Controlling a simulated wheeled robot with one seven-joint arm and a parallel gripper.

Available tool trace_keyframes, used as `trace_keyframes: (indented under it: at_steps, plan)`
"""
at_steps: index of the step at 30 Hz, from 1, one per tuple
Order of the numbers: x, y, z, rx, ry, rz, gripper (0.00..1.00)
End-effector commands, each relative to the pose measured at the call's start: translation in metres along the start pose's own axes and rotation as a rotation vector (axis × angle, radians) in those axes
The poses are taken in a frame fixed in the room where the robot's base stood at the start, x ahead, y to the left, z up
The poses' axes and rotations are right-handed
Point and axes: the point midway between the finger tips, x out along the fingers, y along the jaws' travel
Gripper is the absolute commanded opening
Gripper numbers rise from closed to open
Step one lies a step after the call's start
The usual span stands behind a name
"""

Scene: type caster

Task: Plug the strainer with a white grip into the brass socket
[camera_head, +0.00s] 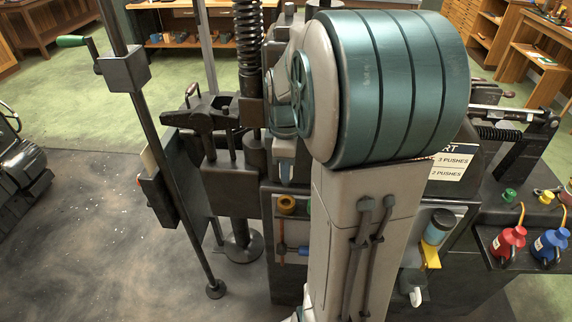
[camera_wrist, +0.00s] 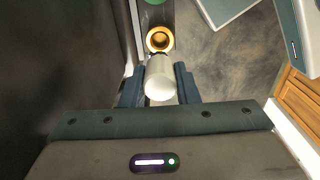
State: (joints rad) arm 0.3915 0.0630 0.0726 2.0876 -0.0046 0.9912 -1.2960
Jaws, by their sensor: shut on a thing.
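My gripper (camera_wrist: 159,82) shows in the wrist view, with its two blue fingers either side of a white cylindrical grip. It is shut on this strainer's white grip (camera_wrist: 160,84). The rest of the strainer is hidden beyond the grip. The brass socket (camera_wrist: 158,40), a gold ring with a darker middle, lies just past the far end of the grip and nearly in line with it. I cannot tell whether the strainer touches it. In the head view a brass-coloured ring (camera_head: 287,204) sits on the machine's front, left of my arm. My gripper is hidden there.
My large arm covers the middle of the head view. A green round part (camera_wrist: 153,2) lies beyond the socket. A dark wall (camera_wrist: 60,60) runs close along the left. Red (camera_head: 508,244) and blue (camera_head: 549,246) oil cans stand at right. Open floor lies at left.

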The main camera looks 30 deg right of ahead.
Motion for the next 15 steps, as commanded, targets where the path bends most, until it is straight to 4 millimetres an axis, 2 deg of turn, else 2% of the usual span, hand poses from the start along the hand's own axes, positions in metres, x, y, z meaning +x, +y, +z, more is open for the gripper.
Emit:
trace_keyframes:
  at_steps: [15]
  plan:
    - [0.045,0.0,0.001,0.003,0.0,0.0,0.06]
